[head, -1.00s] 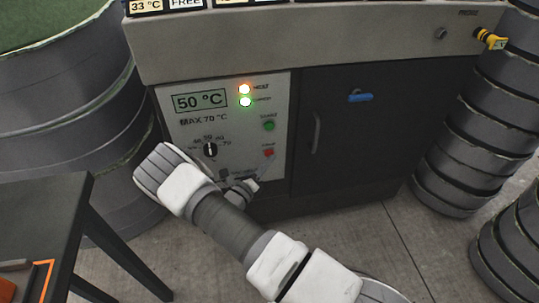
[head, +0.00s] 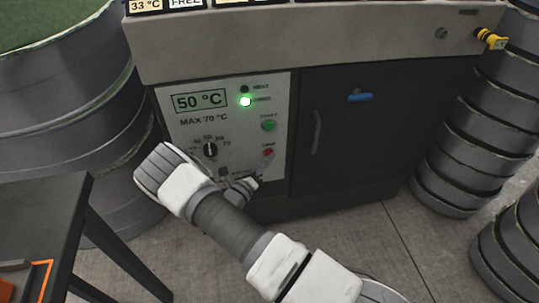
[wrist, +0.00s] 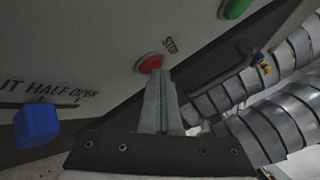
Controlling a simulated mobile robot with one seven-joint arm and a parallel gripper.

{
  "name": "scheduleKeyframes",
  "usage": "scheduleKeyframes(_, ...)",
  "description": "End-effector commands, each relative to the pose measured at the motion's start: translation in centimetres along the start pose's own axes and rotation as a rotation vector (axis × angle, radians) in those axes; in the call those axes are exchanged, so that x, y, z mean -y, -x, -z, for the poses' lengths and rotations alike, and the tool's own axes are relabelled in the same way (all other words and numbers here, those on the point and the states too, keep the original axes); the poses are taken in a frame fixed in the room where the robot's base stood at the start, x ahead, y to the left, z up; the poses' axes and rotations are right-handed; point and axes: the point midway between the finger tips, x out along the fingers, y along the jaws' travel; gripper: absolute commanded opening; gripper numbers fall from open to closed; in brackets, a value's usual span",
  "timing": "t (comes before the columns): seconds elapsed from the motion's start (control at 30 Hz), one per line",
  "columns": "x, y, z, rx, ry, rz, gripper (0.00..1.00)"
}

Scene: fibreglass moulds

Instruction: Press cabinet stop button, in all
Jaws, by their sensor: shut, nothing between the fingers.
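The cabinet's light control panel (head: 185,135) carries a red stop button (head: 268,152), with a green button (head: 268,126) above it. In the wrist view the red stop button (wrist: 150,63), with "STOP" printed beside it, shows just beyond my fingertips. My gripper (head: 258,180) is shut and empty, just below the stop button in the head view. In the wrist view my closed fingers (wrist: 158,75) point at the button and overlap its lower edge; whether they touch it I cannot tell. The upper lamp (head: 245,89) is dark; the lower lamp (head: 246,101) glows green. The display (head: 199,101) reads 50 °C.
A black dial (head: 210,150) sits left of the buttons. A blue knob (wrist: 37,124) is near my fingers in the wrist view. A dark door with a handle (head: 317,132) is to the right. A dark table (head: 45,215) stands front left; stacked grey moulds (head: 470,140) stand right.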

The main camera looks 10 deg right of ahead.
Motion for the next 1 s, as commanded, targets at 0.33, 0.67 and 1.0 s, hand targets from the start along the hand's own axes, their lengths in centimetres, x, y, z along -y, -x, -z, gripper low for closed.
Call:
scheduleKeyframes(0.33, 0.1, 0.1, 0.0, 0.001, -0.001, 0.0, 0.0)
scheduleKeyframes(0.67, 0.9, 1.1, 0.7, 0.0, 0.0, 0.0, 0.0)
scheduleKeyframes(1.0, 0.9, 1.2, 0.8, 0.0, 0.0, 0.0, 0.0)
